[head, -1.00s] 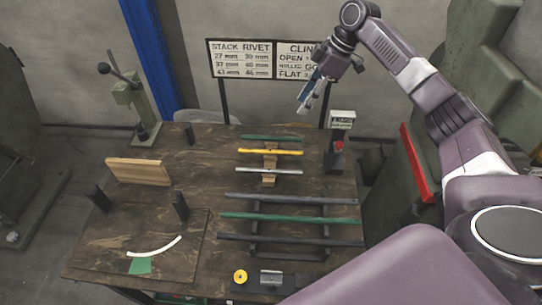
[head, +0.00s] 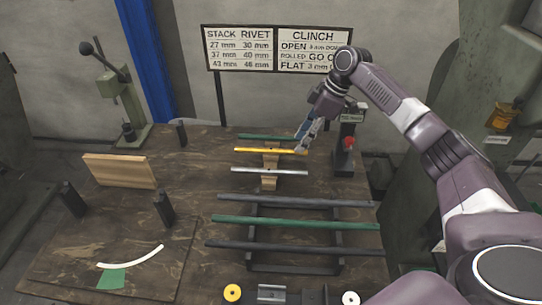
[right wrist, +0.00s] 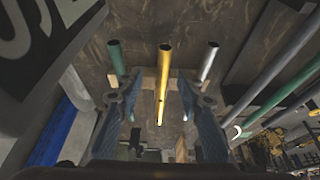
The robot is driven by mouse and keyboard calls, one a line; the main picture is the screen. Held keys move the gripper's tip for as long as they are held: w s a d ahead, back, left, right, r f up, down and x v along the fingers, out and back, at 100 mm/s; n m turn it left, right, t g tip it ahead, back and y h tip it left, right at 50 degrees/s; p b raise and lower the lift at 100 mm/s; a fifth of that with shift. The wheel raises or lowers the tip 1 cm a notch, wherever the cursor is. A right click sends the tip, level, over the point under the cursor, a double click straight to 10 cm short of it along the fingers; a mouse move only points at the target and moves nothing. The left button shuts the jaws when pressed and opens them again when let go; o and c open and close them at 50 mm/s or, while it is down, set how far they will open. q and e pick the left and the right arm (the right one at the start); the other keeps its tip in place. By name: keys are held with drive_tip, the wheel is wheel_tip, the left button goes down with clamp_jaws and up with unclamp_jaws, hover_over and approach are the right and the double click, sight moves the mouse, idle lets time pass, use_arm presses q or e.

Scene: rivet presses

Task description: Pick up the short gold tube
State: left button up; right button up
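The short gold tube (head: 262,150) lies across a wooden rest between a short green tube (head: 268,137) and a short silver tube (head: 268,170). My right gripper (head: 302,140) is at the gold tube's right end. In the right wrist view, the gold tube (right wrist: 163,85) runs away from the camera between the two spread blue fingers, with the green tube (right wrist: 117,60) to the left and the silver tube (right wrist: 208,60) to the right. The fingers look apart from the gold tube; exact height over it is hard to tell. My left gripper is not in view.
A dark post with a red knob (head: 349,143) stands close right of my right gripper. Longer grey and green tubes (head: 300,222) lie on a dark rack in front. A wooden board (head: 120,171), black posts and a lever press (head: 120,95) are at the left.

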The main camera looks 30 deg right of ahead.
sight(293, 150)
drive_tip(key=x, duration=0.2)
drive_tip(key=p+x, duration=0.1)
drive_tip(key=x, duration=0.1)
drive_tip(key=shift+a+f, duration=0.25)
drive_tip(key=shift+a, duration=0.2)
drive_tip(key=shift+w+a+f, duration=0.15)
drive_tip(key=shift+f, duration=0.4)
clamp_jaws()
